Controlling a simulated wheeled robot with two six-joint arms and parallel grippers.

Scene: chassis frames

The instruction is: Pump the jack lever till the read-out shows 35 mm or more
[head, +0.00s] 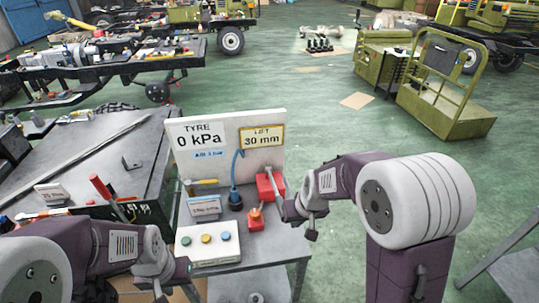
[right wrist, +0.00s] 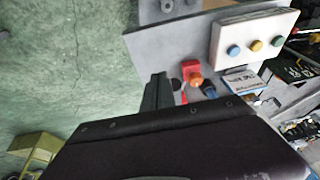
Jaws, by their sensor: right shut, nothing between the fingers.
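The read-out (head: 262,137) on the white board shows 30 mm under a lift label. A red jack (head: 266,188) stands on the small grey table below it, with a light grey lever (head: 277,184) at its right side. My right gripper (head: 312,234) is shut and empty, just right of and nearer than the jack, apart from the lever as far as I can tell. Its dark fingers show in the right wrist view (right wrist: 156,92). My left gripper (head: 166,284) is low at the front left, by the button box; its finger opening is unclear.
A red block with an orange knob (head: 255,218) stands in front of the jack. A white box with three buttons (head: 208,243) is at the table's front left. The tyre read-out (head: 196,136) shows 0 kPa.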

